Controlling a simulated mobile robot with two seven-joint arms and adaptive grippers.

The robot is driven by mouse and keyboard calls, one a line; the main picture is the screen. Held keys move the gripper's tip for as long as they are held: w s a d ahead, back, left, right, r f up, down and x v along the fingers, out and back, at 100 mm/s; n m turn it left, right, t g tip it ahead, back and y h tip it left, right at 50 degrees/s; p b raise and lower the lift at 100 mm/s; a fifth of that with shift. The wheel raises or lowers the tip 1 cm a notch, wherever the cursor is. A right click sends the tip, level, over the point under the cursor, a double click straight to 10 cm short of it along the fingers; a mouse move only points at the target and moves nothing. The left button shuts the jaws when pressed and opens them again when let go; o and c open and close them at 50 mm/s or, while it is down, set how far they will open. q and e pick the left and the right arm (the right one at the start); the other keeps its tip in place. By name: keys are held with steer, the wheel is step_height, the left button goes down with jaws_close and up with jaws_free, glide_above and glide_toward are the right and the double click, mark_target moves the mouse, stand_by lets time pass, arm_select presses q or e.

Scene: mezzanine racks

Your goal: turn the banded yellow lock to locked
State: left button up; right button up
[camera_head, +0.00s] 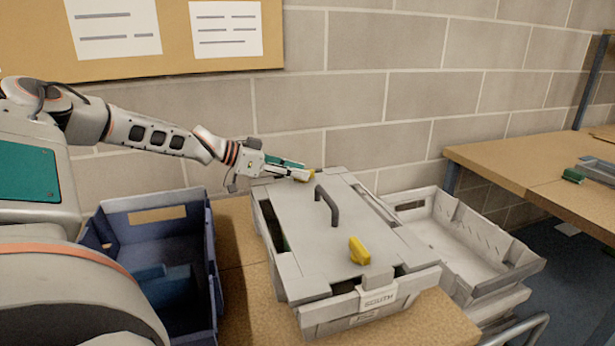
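A grey crate with a light grey lid (345,205) stands on the wooden bench, with a dark arched handle in the lid's middle. One yellow lock (359,251) stands upright on the lid's near end. A second yellow lock (310,175) is at the lid's far end, partly covered by my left gripper (303,174). The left fingertips are at this far lock; whether they are closed on it is too small to tell. I cannot make out a band on either lock. My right gripper is not in view.
A blue open bin (207,260) stands left of the crate, with blue things inside. An empty light grey tray (436,222) stands to the right. A wooden table (500,157) is farther right. A block wall is close behind.

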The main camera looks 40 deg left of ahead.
arm_select(q)
steer(key=shift+x, duration=1.05)
steer(key=shift+w+b, duration=0.2)
steer(key=shift+b, duration=0.1)
jaws_close()
steer(key=shift+s, duration=0.1)
